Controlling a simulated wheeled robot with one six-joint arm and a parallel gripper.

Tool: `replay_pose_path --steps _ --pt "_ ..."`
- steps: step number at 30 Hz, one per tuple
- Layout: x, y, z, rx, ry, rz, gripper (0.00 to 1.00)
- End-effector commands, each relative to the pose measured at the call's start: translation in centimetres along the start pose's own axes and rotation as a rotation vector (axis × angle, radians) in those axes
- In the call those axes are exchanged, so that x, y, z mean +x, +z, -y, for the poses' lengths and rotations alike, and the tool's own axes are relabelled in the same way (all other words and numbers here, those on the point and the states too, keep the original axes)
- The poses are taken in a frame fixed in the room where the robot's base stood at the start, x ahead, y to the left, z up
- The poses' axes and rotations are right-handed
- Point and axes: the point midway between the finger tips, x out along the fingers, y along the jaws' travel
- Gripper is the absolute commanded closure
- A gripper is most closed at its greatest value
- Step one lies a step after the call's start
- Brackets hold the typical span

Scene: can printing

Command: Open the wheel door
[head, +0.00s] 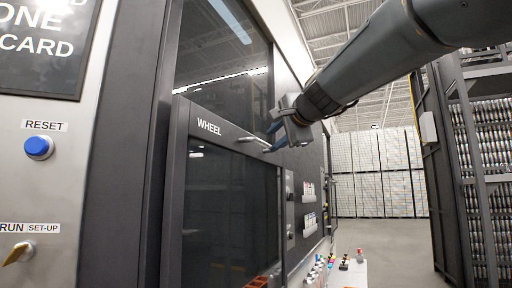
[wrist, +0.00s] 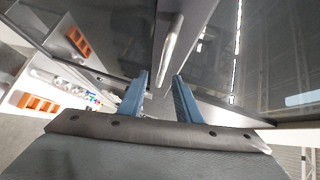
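The wheel door (head: 209,127) is a dark-framed glass panel labelled WHEEL on the machine front in the head view. Its frame looks close to the machine; I cannot tell whether it is fully shut. A pale metal bar handle (head: 254,141) is near its top right. My gripper (head: 271,139) is at this handle, coming from the upper right. In the wrist view, the blue fingers of my gripper (wrist: 160,76) are apart. The handle (wrist: 172,48) runs lengthwise in front of them, its near end between the fingertips. I see no finger clamped on it.
A blue RESET button (head: 39,147) and a key switch (head: 18,253) are on the left panel. A small bench (head: 348,272) with colourful items stands beyond the door. A rack of cans (head: 488,150) is at the right. Open floor (head: 385,245) lies between.

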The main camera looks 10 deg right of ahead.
Motion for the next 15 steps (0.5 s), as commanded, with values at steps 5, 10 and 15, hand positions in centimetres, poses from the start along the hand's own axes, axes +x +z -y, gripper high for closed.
replay_pose_path --steps 5,10,15 --pt "1.4 0.0 0.5 0.008 -0.006 0.001 0.69" --pt "4.1 0.0 0.5 0.008 -0.005 0.001 0.69" --pt "6.3 0.0 0.6 0.006 -0.006 0.000 0.69"
